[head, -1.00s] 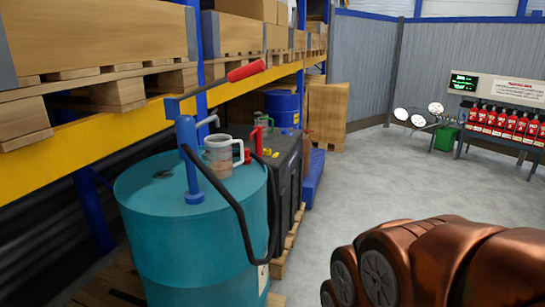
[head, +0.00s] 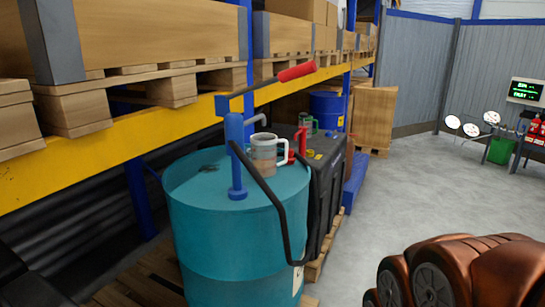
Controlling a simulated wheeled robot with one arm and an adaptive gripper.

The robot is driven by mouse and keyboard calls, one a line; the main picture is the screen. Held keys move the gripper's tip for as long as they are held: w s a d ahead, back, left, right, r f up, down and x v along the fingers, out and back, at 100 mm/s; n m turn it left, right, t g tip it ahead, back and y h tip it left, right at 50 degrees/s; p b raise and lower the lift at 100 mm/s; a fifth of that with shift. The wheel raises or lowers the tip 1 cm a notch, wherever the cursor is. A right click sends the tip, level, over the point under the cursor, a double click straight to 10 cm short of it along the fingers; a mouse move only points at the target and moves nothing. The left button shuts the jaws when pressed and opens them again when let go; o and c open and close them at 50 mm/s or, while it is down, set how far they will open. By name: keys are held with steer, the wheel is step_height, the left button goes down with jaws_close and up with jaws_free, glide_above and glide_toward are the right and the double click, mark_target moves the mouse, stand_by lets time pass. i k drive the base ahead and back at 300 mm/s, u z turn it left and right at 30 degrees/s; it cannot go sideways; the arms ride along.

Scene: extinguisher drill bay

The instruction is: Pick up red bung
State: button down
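No red bung can be made out for sure in the head view. A teal drum (head: 235,250) stands at centre left with a blue hand pump (head: 235,160) upright on its lid. The pump has a red-gripped lever (head: 297,72) and a black hose (head: 283,215). A small dark patch (head: 208,169) lies on the lid, too small to identify. A grey mug (head: 264,158) appears beside the pump, with a red mug-like item (head: 298,146) behind it. My gripper is not in view.
A black case (head: 325,180) stands behind the drum, with a blue drum (head: 326,108) farther back. Pallet racking (head: 90,150) lines the left. Copper-brown rounded parts (head: 490,270) fill the lower right. Grey floor (head: 400,200) is open at centre right, before a green bin (head: 502,150).

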mark_target(291, 159)
steer(key=z, duration=1.45)
steer(key=i, duration=2.6)
steer(key=u, duration=3.25)
